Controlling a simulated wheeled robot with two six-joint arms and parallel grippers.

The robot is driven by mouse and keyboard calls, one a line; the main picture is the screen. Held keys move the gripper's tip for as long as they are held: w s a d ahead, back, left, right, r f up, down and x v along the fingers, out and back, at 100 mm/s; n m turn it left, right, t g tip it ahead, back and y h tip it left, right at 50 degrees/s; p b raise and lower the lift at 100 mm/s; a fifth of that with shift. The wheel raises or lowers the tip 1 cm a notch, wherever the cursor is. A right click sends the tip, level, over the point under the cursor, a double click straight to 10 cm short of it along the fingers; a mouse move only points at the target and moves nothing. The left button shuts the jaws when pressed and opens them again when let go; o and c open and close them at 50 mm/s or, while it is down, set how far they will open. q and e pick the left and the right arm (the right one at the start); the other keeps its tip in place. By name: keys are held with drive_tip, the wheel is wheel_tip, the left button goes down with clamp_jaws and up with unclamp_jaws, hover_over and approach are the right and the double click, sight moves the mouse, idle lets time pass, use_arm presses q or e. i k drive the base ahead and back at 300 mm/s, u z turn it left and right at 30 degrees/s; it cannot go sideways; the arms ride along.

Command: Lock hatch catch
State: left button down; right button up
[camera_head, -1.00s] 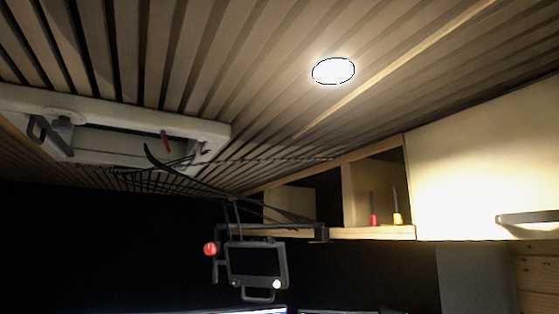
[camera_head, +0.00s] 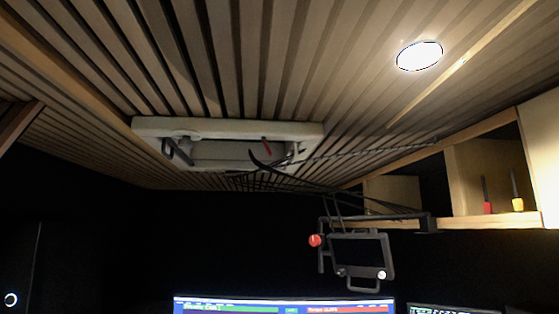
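A white roof hatch frame (camera_head: 228,127) is set in the slatted ceiling, left of the middle of the head view. A dark grey handle or catch (camera_head: 178,152) is at its left end. A small red lever-like part (camera_head: 267,146) is on its right half. I cannot tell from here whether the catch is locked. Neither of my grippers shows in this view.
A black bracket with a screen-like frame (camera_head: 358,258) and a red knob (camera_head: 315,240) hangs below the hatch. Dark cables run near the hatch's right end. A wooden shelf (camera_head: 480,222) holds red and yellow-handled tools at right. Lit monitors (camera_head: 285,306) are at the bottom.

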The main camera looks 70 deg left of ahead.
sight(263, 139)
drive_tip(key=k, duration=0.45)
drive_tip(key=u, duration=0.75)
